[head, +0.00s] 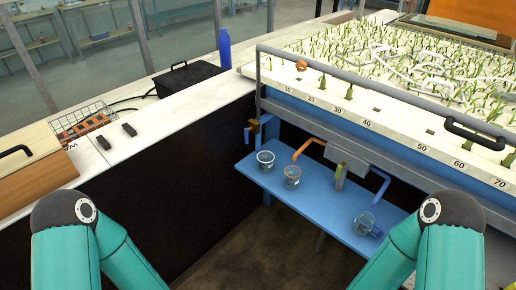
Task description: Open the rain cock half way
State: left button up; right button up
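A small brass-coloured cock with blue parts (254,127) sits at the left front corner of the planted flume, just below its rail. It is small in the head view, and I cannot tell for certain that it is the rain cock or how its handle is turned. An orange pipe (309,146) and a blue pipe (381,186) come out under the flume's front, to the right of it. Only my teal arm links show, at the lower left and lower right, well apart from the cock. Neither gripper is in view.
A blue shelf (327,214) under the flume carries two beakers (265,161) (292,176), a glass vessel (364,223) and a green upright object (340,177). A white bench (180,125) with a black box (187,77) and blue bottle (224,48) stands left. A grey rail (380,93) edges the flume.

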aim_at(246, 130)
jog(key=u, duration=0.2)
jog(key=i, duration=0.8)
jog(key=z, duration=0.05)
jog(key=k, duration=0.8)
jog(key=u, duration=0.75)
jog(key=i, duration=1)
jog(key=z, duration=0.05)
